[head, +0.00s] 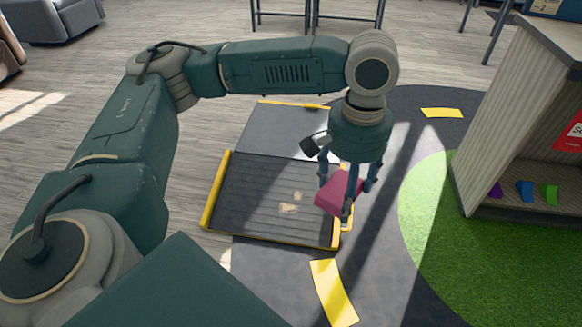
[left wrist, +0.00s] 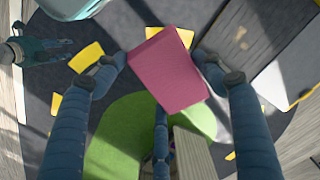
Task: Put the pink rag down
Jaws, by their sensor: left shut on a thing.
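The pink rag (head: 335,192) looks like a thick, folded pink block. My left gripper (head: 346,196) points down and is shut on it, holding it over the right edge of the dark ramp with yellow edges (head: 255,195). In the left wrist view the rag (left wrist: 168,70) sits between the fingertips of the left gripper (left wrist: 168,72). I cannot tell how high it is above the ramp. What looks like my right gripper (left wrist: 42,50) shows at the left of the left wrist view, its jaws unclear.
Pale patches (head: 290,208) lie on the ramp. A yellow floor strip (head: 333,291) is in front on the dark floor. Green turf (head: 435,235) and a shelf unit (head: 500,130) with small coloured blocks (head: 525,191) stand to the right. Wooden floor is behind.

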